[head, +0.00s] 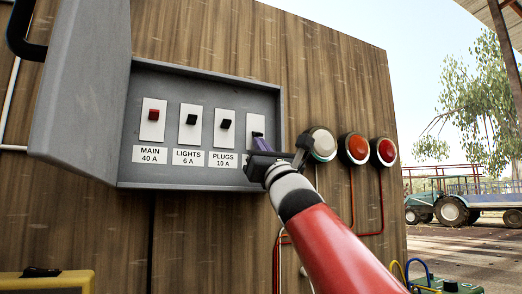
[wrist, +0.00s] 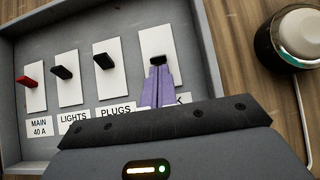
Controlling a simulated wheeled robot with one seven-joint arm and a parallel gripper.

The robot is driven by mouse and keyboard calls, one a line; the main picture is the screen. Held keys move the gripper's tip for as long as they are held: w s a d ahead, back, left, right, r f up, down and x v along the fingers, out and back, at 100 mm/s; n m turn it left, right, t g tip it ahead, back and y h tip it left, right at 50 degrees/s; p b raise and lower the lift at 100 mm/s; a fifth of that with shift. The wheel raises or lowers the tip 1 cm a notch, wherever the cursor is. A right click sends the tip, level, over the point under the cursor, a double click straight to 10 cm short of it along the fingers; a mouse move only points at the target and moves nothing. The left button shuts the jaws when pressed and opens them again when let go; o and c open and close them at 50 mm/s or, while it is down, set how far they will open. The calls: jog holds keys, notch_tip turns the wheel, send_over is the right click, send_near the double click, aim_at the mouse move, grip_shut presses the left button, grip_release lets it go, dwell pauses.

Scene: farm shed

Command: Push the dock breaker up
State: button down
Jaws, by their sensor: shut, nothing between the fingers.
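The dock breaker is the rightmost of the row, a white plate with a short black lever. In the wrist view its lever (wrist: 157,60) sits right at the tips of my purple fingers; I cannot tell whether they touch. Its plate (head: 256,121) shows in the head view, with the lower part and most of the label hidden behind my gripper. My gripper (head: 257,137) is shut and empty, reaching in at the panel's right side; its fingers also show in the wrist view (wrist: 157,70). Whether the lever is up or down is unclear.
The main (head: 153,115), lights (head: 191,119) and plugs (head: 225,124) breakers stand to the left in the grey box (head: 210,180). Its open door (head: 85,85) is at left. A pale round button (head: 322,143) and two red ones are close right of my gripper.

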jog(key=shift+s, duration=0.1)
jog(key=shift+s+d+r+b, duration=0.15)
jog(key=shift+s+r+b, duration=0.25)
jog(key=shift+r, duration=0.1)
jog(key=shift+s+d+r, duration=0.15)
jog(key=shift+s+r, duration=0.05)
jog(key=shift+r, duration=0.55)
jog(key=shift+s, duration=0.1)
